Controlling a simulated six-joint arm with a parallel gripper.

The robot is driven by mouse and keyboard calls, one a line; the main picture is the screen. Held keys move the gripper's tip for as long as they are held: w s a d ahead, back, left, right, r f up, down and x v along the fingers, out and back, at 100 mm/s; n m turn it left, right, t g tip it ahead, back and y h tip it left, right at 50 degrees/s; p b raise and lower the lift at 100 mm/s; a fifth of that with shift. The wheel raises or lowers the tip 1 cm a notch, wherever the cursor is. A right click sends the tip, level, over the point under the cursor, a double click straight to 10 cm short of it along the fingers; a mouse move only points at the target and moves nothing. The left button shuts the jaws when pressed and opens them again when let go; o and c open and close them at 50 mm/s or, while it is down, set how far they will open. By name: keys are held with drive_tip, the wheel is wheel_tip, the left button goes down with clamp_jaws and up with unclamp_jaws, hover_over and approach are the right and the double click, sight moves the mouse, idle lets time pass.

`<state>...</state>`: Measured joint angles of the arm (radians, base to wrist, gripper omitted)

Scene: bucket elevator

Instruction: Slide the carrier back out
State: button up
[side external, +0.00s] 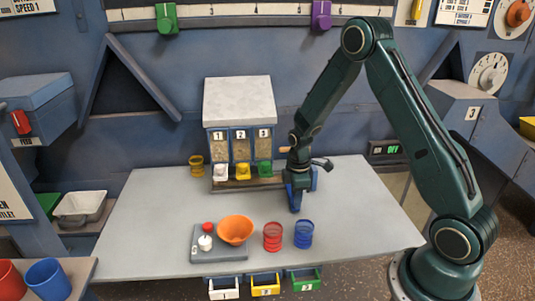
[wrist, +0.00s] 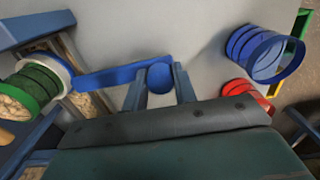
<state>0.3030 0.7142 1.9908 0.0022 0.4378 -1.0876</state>
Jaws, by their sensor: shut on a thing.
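My gripper (wrist: 160,90) is shut on the round blue knob (wrist: 160,76) of the carrier in the wrist view. The carrier's flat blue bar (wrist: 108,74) runs left from the knob to a pale disc (wrist: 66,75). A ribbed green cup (wrist: 38,84) stands at that disc, with tan grain-like stuff at its mouth. In the side view my gripper (side external: 295,203) is low over the table, right of the three-window hopper (side external: 240,105). A green piece (side external: 265,169) shows under window 3. The carrier itself is mostly hidden there.
A yellow cup (side external: 196,166) stands left of the hopper. At the front are a grey scale (side external: 218,255) with an orange bowl (side external: 236,230), a red cup (side external: 272,237) and a blue cup (side external: 304,235). The table (side external: 370,225) is clear to the right of my gripper.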

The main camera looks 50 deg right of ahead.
drive_tip(key=o, duration=0.7)
drive_tip(key=shift+o, duration=0.2)
drive_tip(key=shift+r, duration=0.15)
drive_tip(key=shift+r, duration=2.85)
drive_tip(key=shift+r, duration=0.1)
drive_tip(key=shift+r, duration=2.9)
